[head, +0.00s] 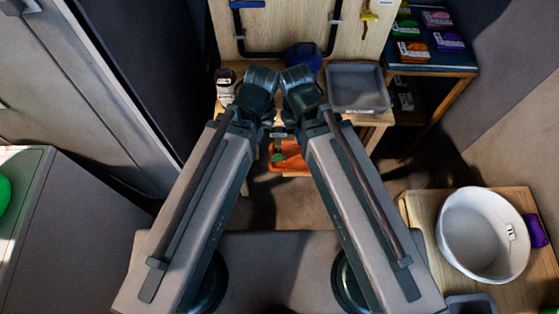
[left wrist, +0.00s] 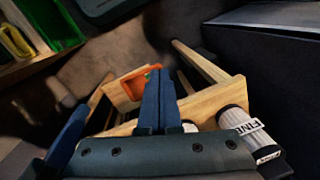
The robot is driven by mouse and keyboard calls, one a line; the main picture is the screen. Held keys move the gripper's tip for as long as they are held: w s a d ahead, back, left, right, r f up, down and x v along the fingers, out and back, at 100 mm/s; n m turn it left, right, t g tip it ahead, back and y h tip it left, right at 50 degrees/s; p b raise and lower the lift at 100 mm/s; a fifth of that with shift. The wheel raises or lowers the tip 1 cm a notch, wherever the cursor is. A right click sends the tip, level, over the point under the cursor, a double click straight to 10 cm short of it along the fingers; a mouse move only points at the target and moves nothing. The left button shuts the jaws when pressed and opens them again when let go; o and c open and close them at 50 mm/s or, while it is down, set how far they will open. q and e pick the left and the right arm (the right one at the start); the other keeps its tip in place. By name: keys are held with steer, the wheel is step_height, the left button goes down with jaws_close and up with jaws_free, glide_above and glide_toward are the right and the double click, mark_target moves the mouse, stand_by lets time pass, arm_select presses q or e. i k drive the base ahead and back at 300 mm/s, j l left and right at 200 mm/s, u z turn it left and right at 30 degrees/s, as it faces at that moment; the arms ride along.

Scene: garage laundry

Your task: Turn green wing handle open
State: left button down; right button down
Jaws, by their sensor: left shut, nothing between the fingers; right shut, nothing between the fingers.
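I cannot make out a green wing handle in either view. A black pipe (head: 286,55) on the wooden board (head: 287,22) carries a blue handle (head: 247,4) and a yellow handle (head: 369,14), both at the top of the head view. My right gripper (head: 290,133) is shut and empty, small and partly hidden between my two folded arms, well below the board in the picture. My left gripper (left wrist: 160,100) is shut and empty in the left wrist view, with its blue fingers together. In the head view it is mostly hidden by my arms.
An orange tray (head: 288,169) with a small green item sits low below the bench. A white bottle (head: 225,88) and a grey tray (head: 358,88) stand on the bench. A shelf with coloured packs (head: 410,52) is at the right. A white tub (head: 482,235) stands at the lower right.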

mark_target(278, 157)
steer(key=k, duration=1.2)
